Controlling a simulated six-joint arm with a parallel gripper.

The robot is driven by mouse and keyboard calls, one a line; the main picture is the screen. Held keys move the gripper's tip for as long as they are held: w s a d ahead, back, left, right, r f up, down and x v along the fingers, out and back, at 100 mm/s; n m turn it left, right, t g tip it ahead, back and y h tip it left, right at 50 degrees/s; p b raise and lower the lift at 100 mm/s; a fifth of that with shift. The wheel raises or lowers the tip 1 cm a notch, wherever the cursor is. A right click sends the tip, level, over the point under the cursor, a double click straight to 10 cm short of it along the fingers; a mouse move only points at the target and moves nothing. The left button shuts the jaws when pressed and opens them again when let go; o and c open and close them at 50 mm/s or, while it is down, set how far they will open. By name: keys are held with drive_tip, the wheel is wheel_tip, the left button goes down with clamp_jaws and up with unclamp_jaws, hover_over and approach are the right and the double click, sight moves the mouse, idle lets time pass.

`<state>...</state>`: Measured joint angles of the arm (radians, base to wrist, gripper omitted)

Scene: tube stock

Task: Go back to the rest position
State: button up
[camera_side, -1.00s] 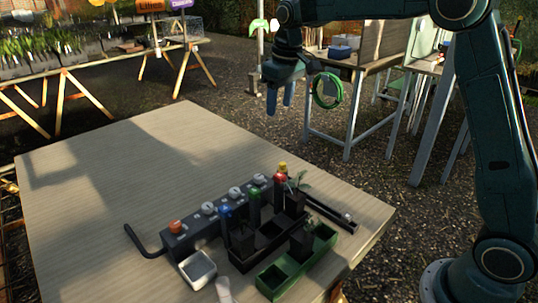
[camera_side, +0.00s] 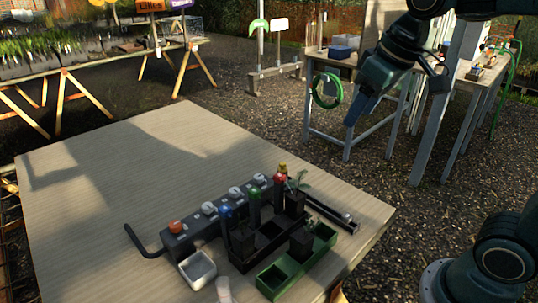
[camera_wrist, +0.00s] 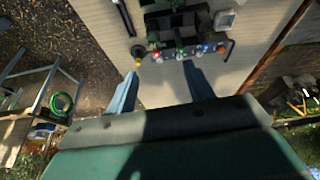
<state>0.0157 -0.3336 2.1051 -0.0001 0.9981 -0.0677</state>
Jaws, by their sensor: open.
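My gripper (camera_side: 357,112) is raised in the air beyond the table's right side in the side view, well away from everything on it. In the wrist view its two blue fingers (camera_wrist: 160,84) are spread apart with nothing between them. A small white dish (camera_side: 197,270) sits at the front.
The left and far parts of the table are bare. A bench with a green hose coil (camera_side: 328,90) stands behind my gripper. Another stand with potted plants (camera_side: 75,62) is at the far left. Gravel ground (camera_side: 240,105) lies between them.

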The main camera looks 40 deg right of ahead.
drive_tip(key=s+f+t, duration=0.1)
drive_tip(key=s+f, duration=0.4)
drive_tip(key=s, duration=0.6)
drive_tip(key=shift+s+a+m, duration=0.2)
drive_tip(key=shift+a+m, duration=0.05)
drive_tip(key=shift+m, duration=0.05)
